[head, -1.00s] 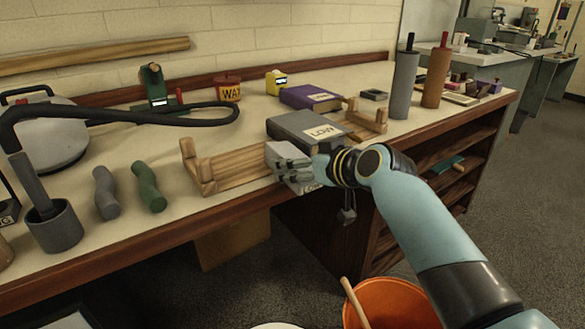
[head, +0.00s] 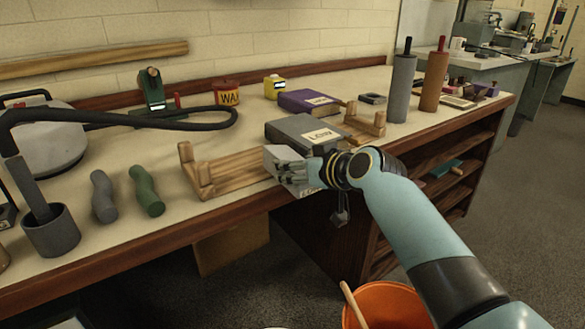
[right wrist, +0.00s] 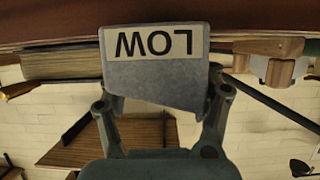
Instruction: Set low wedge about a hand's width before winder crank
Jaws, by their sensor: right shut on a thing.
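The low wedge is a grey block with a cream LOW label, upside down in the right wrist view (right wrist: 160,80). My right gripper (right wrist: 165,97) is shut on it, with a finger on each side. In the head view the right gripper (head: 283,168) holds the wedge (head: 310,190) at the bench's front edge, partly covering it. I cannot tell whether the wedge touches the bench. My left gripper is not in view.
A wooden rack (head: 235,176) lies left of the gripper. A black hose (head: 190,124) curves before the green stand. An orange bucket (head: 385,305) is below.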

